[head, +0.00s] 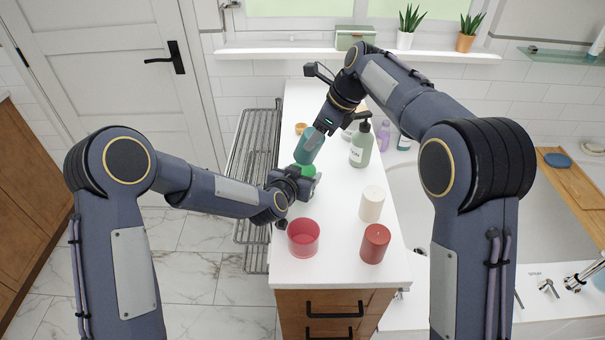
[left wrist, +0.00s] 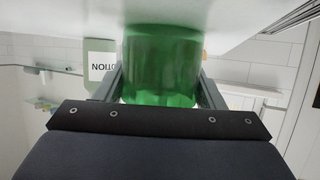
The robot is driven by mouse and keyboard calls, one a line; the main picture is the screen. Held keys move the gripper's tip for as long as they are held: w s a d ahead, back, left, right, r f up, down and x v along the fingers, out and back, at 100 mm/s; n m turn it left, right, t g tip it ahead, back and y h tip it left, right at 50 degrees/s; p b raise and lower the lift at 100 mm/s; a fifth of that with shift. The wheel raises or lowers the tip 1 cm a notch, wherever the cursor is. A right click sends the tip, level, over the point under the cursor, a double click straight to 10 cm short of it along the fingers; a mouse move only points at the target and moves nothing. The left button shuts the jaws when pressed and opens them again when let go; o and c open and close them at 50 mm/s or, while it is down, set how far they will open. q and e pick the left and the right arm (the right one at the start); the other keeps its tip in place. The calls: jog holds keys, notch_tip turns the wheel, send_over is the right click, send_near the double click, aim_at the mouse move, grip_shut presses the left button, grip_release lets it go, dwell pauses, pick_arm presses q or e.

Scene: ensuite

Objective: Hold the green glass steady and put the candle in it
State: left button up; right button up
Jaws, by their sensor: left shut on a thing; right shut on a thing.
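The green glass (head: 308,170) stands on the white counter, partly hidden by my left gripper (head: 304,184). That gripper is shut around the glass; the left wrist view shows the glass (left wrist: 162,65) between the two fingers. My right gripper (head: 322,128) is shut on a teal candle (head: 307,148). The candle is tilted, with its lower end leaning left, just above or at the glass's rim. I cannot tell whether its lower end is inside the rim. No candle can be made out in the left wrist view.
A red glass (head: 303,238), a white candle (head: 371,204) and a red candle (head: 375,243) stand on the near part of the counter (head: 332,262). A lotion bottle (head: 361,147) stands right of the green glass. A wire rack (head: 255,150) is at the left, a bathtub at the right.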

aim_at(316, 149)
jog(key=shift+f, duration=2.3)
jog(key=o, duration=1.2)
jog(key=shift+c, duration=0.2)
jog(key=shift+f, duration=0.1)
jog(key=v, duration=1.2)
pick_arm(q)
jog(key=o, duration=1.1)
